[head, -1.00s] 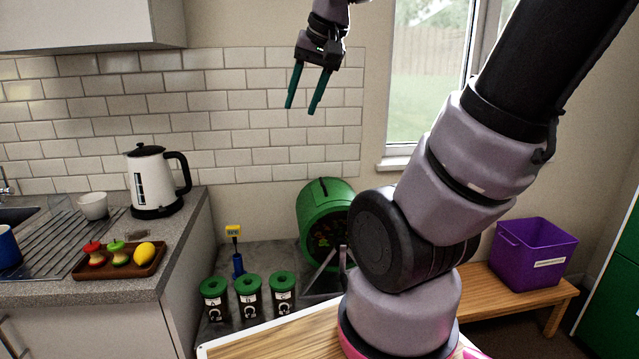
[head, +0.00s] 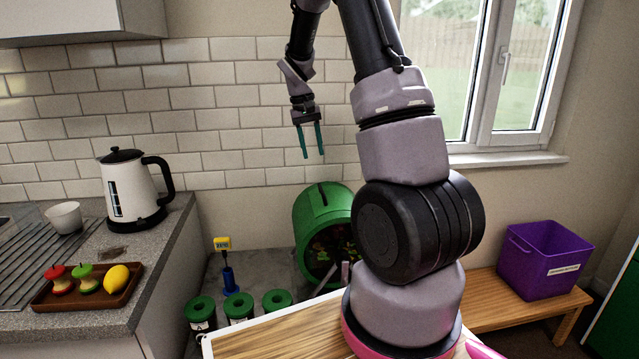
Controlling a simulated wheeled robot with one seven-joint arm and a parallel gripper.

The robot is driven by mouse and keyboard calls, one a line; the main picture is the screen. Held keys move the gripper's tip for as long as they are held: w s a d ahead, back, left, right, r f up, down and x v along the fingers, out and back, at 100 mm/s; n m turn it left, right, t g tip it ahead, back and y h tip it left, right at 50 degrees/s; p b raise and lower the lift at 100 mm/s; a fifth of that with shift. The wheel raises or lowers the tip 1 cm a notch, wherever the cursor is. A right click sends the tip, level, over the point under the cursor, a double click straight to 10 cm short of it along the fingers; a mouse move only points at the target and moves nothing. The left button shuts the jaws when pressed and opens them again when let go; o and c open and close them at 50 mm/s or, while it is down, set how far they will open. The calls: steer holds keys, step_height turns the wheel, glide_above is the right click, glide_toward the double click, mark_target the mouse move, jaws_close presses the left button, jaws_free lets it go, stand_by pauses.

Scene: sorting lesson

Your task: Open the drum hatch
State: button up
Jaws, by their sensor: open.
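The green drum (head: 318,212) lies on its side on a stand against the tiled wall, with a dark round end that shows mottled contents. A dark slot-like patch on its top curve may be the hatch; I cannot tell whether it is open or shut. My arm hides the drum's right part. My gripper (head: 312,156) hangs above the drum, fingers pointing down. Its two teal fingers are apart with nothing between them.
Several green-lidded canisters (head: 239,305) and a blue holder with a yellow tag (head: 222,243) stand left of the drum. A kettle (head: 133,190) and a wooden fruit tray (head: 120,297) are on the left counter. A purple bin (head: 545,270) sits on a bench at right.

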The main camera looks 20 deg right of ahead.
mark_target(321, 188)
steer(key=f, duration=0.3)
steer(key=d+f, duration=0.1)
steer(key=f, duration=0.3)
steer(key=d+f, duration=0.1)
steer(key=f, duration=0.3)
steer(key=shift+s+d+f, duration=0.15)
steer(key=shift+f, duration=0.05)
steer(key=shift+c, duration=0.3)
jaws_close()
stand_by(0.8)
